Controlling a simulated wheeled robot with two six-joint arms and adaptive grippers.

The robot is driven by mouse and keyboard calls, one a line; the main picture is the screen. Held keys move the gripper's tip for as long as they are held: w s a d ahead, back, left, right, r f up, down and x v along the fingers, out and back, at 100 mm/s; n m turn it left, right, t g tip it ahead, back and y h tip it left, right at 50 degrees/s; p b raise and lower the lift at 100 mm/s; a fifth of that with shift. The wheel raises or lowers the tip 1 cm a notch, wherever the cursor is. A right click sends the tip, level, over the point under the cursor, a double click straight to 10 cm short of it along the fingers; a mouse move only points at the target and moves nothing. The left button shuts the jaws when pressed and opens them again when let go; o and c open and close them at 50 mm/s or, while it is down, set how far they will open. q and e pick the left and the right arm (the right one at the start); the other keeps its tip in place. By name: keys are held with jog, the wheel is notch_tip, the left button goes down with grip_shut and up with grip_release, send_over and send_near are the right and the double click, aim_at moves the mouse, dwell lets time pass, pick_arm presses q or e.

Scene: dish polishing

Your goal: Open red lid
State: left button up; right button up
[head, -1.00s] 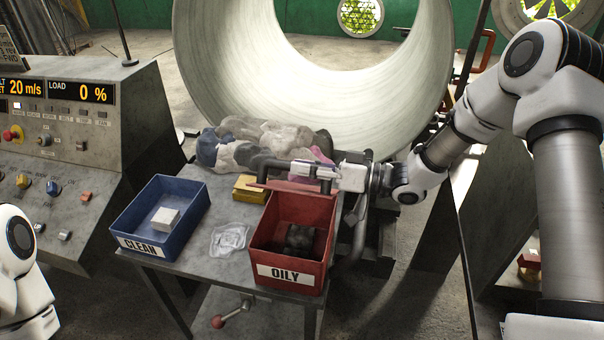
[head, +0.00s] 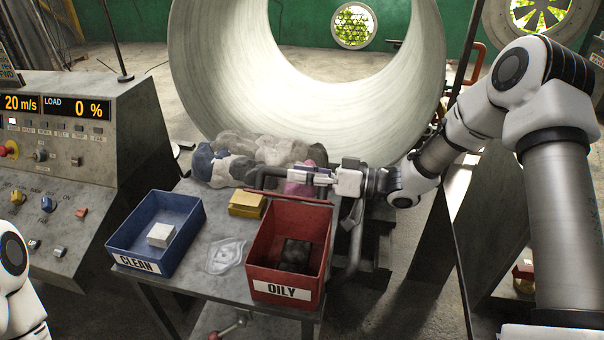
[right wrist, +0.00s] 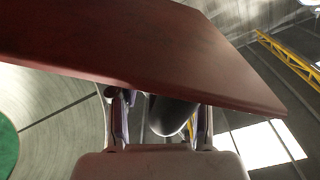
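The red box (head: 257,255) labelled OILY stands on the grey table, with a dark lump (head: 295,254) inside. Its red lid (head: 290,196) is raised at the back rim and seen nearly edge-on; the box's inside is visible. In the right wrist view the lid (right wrist: 150,45) is a broad red panel across the top, beyond the fingers. My right gripper (head: 268,178) is just above and behind the lid. Its two fingers stand apart in the right wrist view (right wrist: 160,118), nothing clearly held between them. Only a white part of my left arm shows at lower left; its gripper is out of view.
A blue box (head: 190,228) labelled CLEAN holds a white block (head: 161,235). A yellow block (head: 246,204) and a clear crumpled item (head: 226,256) lie between the boxes. A rag pile (head: 250,152) is behind, before a large metal cylinder (head: 205,80). A control console (head: 120,130) stands left.

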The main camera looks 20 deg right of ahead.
jog(key=shift+s+d, duration=0.1)
jog(key=v, duration=1.1)
jog(key=shift+s+d, duration=0.25)
